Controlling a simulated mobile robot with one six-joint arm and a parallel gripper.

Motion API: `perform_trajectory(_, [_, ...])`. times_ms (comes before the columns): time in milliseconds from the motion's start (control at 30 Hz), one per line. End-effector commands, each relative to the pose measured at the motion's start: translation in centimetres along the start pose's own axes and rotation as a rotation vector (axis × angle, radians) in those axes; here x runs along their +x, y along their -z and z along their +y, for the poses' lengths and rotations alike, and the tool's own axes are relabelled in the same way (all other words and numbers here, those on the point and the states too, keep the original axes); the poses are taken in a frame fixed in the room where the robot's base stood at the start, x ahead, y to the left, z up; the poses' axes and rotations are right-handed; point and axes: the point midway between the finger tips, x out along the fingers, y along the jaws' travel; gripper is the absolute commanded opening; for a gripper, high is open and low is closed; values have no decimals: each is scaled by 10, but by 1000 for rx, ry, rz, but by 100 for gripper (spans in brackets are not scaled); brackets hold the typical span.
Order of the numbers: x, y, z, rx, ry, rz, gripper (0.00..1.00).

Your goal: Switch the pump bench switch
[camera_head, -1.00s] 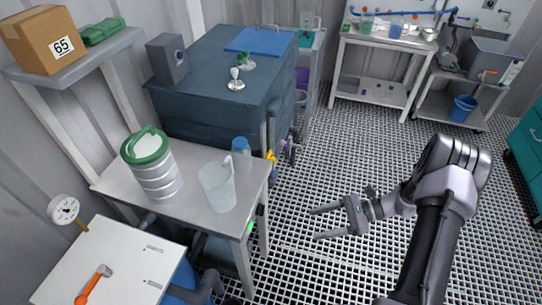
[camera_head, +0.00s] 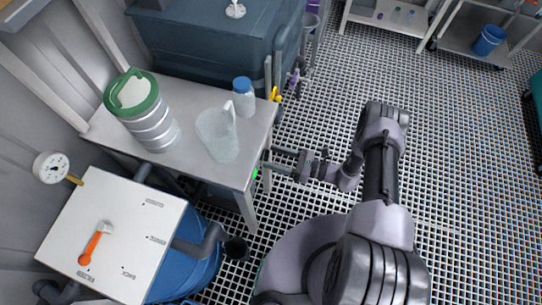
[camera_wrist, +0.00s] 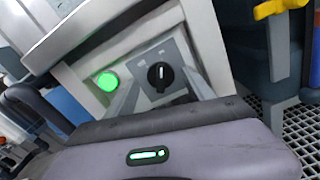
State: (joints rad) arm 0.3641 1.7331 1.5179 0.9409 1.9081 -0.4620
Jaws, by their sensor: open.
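The pump bench switch (camera_wrist: 160,76) is a black rotary knob with a pale pointer line on a grey plate, seen in the wrist view. A lit green round lamp (camera_wrist: 107,82) sits left of it. In the head view a green glow (camera_head: 255,174) shows at the bench's right edge; the knob itself is hidden there. My gripper (camera_head: 283,161) is open, its two fingers pointing left at the bench's right end. In the wrist view the fingers (camera_wrist: 162,92) lie either side of the knob. I cannot tell whether they touch it.
The bench top (camera_head: 190,168) carries a green-lidded metal canister (camera_head: 150,118), a clear jug (camera_head: 219,134) and a blue-capped bottle (camera_head: 243,97). A white panel with an orange lever (camera_head: 95,243) is at lower left. Grated floor is open to the right.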

Motion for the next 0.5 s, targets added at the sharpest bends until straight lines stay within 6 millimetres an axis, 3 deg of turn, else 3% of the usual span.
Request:
perform_trajectory(133, [13, 0, 1, 1, -1, 0, 62])
perform_trajectory(433, [16, 0, 0, 0, 1, 0, 62])
perform_trajectory(500, [16, 0, 0, 0, 0, 0, 50])
